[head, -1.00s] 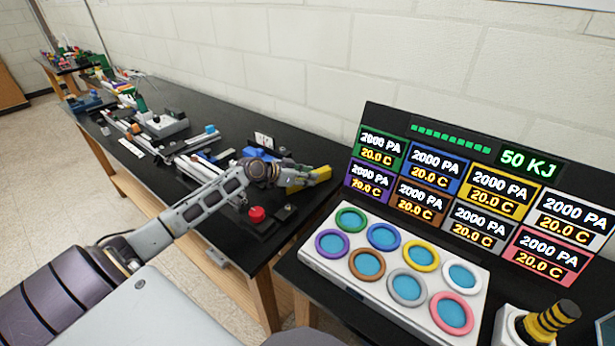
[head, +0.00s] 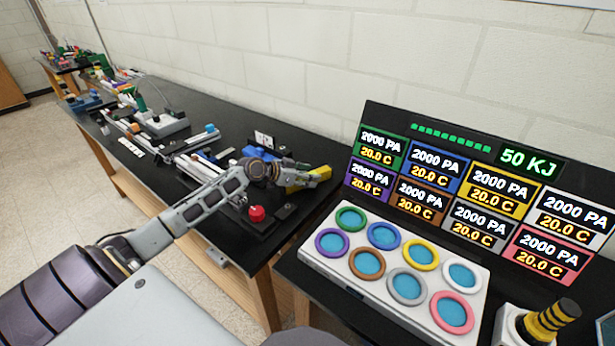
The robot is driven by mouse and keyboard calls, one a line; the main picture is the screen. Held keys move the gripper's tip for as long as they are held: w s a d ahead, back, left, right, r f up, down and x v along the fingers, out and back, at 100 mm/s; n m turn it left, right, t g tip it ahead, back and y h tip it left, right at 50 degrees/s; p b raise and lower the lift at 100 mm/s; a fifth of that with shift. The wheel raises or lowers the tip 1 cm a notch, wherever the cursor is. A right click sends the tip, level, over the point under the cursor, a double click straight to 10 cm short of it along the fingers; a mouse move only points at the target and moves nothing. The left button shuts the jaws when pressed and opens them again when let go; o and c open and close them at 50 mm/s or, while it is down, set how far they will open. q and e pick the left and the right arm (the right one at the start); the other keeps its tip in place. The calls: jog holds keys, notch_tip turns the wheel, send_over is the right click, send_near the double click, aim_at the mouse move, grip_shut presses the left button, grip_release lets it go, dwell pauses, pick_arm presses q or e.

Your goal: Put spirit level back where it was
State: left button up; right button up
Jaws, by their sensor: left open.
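A yellow block-like object (head: 298,183), which looks like the spirit level, is at the right end of the black bench (head: 225,118). My left gripper (head: 318,176) is at its right end, with the fingers pointing right. The gripper is open; the picture is too small to tell whether its fingers touch the yellow object. My left arm crosses the near side of the bench and hides part of what lies behind it. My right gripper is not in view.
A red knob (head: 257,213) stands on the bench near my forearm. A blue device (head: 258,152) is behind my wrist. To the right, a white panel (head: 330,262) with coloured rings sits before a display board (head: 385,118). Several tools crowd the bench leftward.

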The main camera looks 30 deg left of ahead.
pick_arm(q)
jog(key=shift+r, duration=0.2)
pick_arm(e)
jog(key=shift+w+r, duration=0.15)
pick_arm(q)
jog(key=shift+s+a, duration=0.2)
jog(key=shift+s, duration=0.15)
jog(key=shift+v, duration=0.85)
jog(key=shift+s+a+r, duration=0.15)
jog(key=shift+s+r, duration=0.2)
jog(key=shift+s, duration=0.1)
jog(key=shift+v, duration=1.2)
jog(key=shift+s+a+r, duration=0.3)
jog(key=shift+s, duration=0.1)
jog(key=shift+s+r, duration=0.1)
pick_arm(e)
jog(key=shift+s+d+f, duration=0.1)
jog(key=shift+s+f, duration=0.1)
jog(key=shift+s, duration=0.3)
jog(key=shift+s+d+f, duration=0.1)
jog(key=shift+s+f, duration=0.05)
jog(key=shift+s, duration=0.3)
